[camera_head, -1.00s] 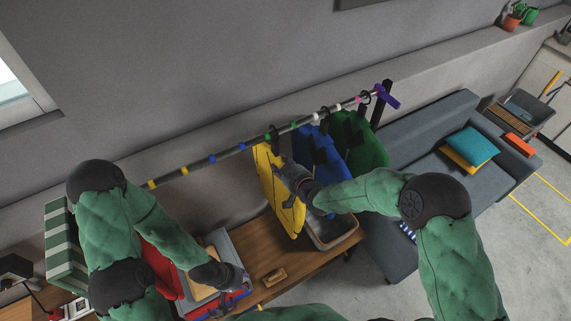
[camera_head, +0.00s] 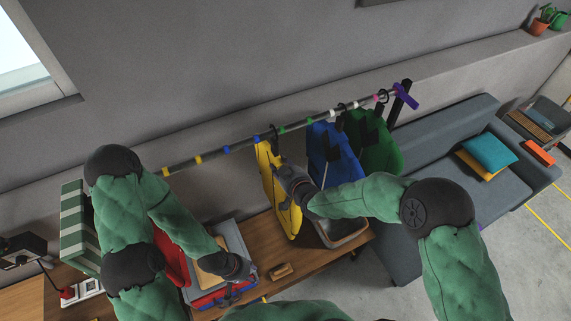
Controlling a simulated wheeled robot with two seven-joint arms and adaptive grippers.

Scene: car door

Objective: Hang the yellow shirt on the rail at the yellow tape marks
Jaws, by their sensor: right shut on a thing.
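The yellow shirt (camera_head: 268,180) hangs close to the rail (camera_head: 240,145), toward its middle. Its dark hook is at the rail between a blue mark and a green mark; I cannot tell if it rests on the rail. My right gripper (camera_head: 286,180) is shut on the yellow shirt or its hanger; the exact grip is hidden. Two yellow tape marks (camera_head: 198,159) are on the rail's left part, with no garment there. My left gripper (camera_head: 238,272) is low over the bench by the folded things; its fingers are unclear.
A blue shirt (camera_head: 322,150) and a green shirt (camera_head: 378,150) hang on the rail's right part. A wooden bench (camera_head: 300,262) below carries a grey tray (camera_head: 343,236) and folded items. A green-white striped box (camera_head: 75,222) stands left. A grey sofa (camera_head: 450,190) is at right.

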